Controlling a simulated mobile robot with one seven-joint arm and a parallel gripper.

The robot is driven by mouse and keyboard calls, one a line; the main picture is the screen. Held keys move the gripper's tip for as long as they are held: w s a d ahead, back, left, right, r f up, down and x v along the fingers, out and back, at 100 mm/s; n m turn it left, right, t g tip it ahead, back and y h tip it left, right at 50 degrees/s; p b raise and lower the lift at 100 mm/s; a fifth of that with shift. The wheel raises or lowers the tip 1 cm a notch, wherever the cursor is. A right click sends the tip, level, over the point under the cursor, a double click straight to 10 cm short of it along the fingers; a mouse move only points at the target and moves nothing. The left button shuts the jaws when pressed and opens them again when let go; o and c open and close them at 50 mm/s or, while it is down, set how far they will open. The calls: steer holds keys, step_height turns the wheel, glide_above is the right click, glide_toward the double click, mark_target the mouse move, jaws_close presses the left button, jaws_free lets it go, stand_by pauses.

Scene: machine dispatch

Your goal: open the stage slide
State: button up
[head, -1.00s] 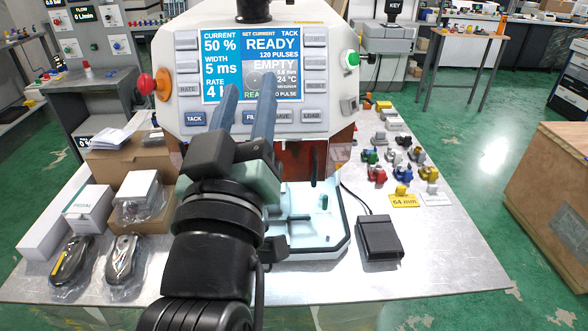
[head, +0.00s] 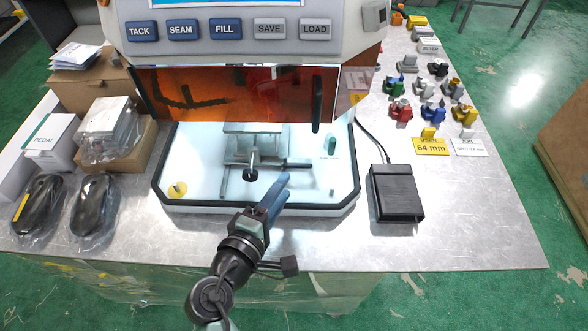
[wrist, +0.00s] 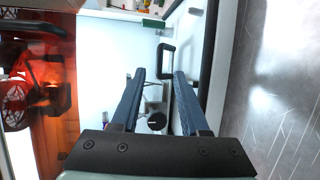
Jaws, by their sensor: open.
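The stage (head: 252,130) is a pale block on grey rails inside the machine's white tray, with a round black knob (head: 250,174) at its front. In the wrist view, a black knob (wrist: 157,121) shows between my fingers, partly crossed by thin bars. My gripper (head: 281,180) has blue fingers and is over the front of the tray, just right of the knob in the head view. In the wrist view, my gripper (wrist: 160,74) is open with nothing held. I cannot tell how far above the stage it is.
An orange window (head: 235,93) with a black upright handle (head: 316,112) hangs above the tray's back. A black D-shaped handle (wrist: 166,60) lies ahead of my fingertips. A tray rim (head: 265,208) edges the front.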

mark_target(297, 167)
steer(key=x, duration=0.6)
jaws_close()
stand_by(1.3)
